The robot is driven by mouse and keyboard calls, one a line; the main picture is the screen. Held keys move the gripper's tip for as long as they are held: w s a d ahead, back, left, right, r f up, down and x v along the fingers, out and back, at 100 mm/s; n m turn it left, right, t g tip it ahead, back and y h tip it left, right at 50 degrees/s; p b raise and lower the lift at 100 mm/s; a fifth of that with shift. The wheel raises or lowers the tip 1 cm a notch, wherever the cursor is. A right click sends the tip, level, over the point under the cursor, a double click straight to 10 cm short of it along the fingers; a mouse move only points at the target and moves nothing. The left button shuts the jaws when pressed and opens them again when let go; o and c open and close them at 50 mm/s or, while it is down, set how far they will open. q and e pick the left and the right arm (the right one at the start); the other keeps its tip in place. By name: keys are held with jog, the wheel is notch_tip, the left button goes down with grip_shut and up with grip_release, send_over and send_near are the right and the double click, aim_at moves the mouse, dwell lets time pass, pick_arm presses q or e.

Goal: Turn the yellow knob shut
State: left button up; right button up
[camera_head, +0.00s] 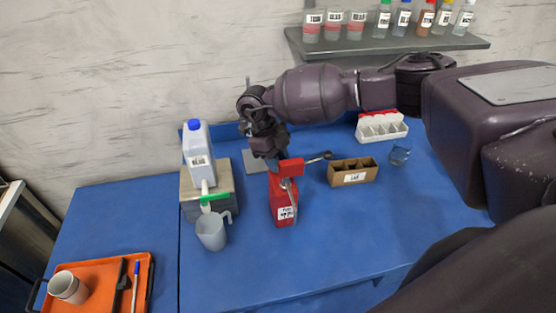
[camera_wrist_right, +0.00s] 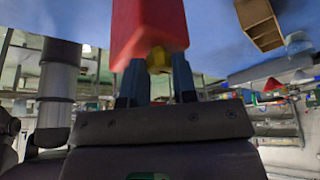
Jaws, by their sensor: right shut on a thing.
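In the head view my right gripper (camera_head: 272,160) is at the top of a red labelled container (camera_head: 284,210) standing upright on the blue table. A red block-like part (camera_head: 291,167) shows at its top. In the right wrist view a red body (camera_wrist_right: 148,30) fills the top middle, and a yellow part, seemingly the knob (camera_wrist_right: 158,60), shows between the two fingers of my right gripper (camera_wrist_right: 158,78), which are shut on it. The knob is hidden in the head view, and its turn angle cannot be told. My left gripper is not in view.
The front table is clear.

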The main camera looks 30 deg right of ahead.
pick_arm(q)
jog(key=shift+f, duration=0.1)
pick_arm(e)
jog(key=m+y+b, duration=0.1)
jog(key=m, duration=0.2)
jog(key=shift+d, duration=0.1)
jog(key=m+y, duration=0.1)
jog(key=m, duration=0.1)
jog(key=shift+d+m+g, duration=0.1)
jog(key=shift+m+g, duration=0.2)
jog(key=shift+g, duration=0.1)
jog(key=m+y, duration=0.1)
jog(key=m, duration=0.1)
jog(key=shift+d+m, duration=0.1)
jog(key=shift+m, duration=0.3)
jog(key=m+y, duration=0.1)
jog(key=m, duration=0.3)
jog(key=shift+d+r+m+t+y+p, duration=0.1)
jog(key=shift+m+t+y+p, duration=0.2)
jog(key=shift+t+y+p, duration=0.1)
jog(key=m+t+y, duration=0.1)
jog(key=m, duration=0.3)
jog(key=shift+s+m, duration=0.1)
jog(key=shift+m, duration=0.2)
jog(key=shift+t, duration=0.3)
jog(key=o, duration=0.9)
